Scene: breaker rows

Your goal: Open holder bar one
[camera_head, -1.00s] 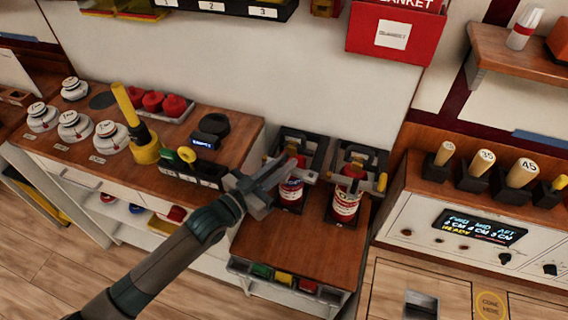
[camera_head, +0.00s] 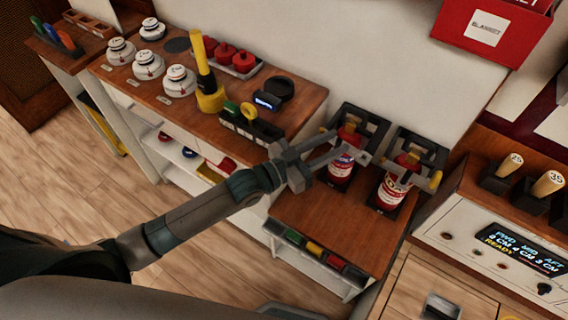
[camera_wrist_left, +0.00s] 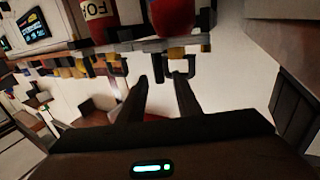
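Two red extinguishers stand side by side in dark holders on a wooden-topped cabinet: a left one (camera_head: 341,167) and a right one (camera_head: 391,190). A bar with a yellow knob (camera_head: 435,181) crosses the front of the right holder. The left holder's bar is largely hidden behind my left gripper (camera_head: 350,147). That gripper is open, its fingers spread at the left holder. In the left wrist view the open fingers (camera_wrist_left: 162,80) are apart with nothing between them; a dark bracket with a yellow part (camera_wrist_left: 178,53) lies just beyond. I cannot tell whether they touch it. My right gripper is not in view.
A yellow-handled tool (camera_head: 206,80), white round pots (camera_head: 180,80) and red knobs (camera_head: 243,62) stand on the counter at left. A console with a lit display (camera_head: 512,250) stands at right. The cabinet top (camera_head: 330,225) before the extinguishers is clear.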

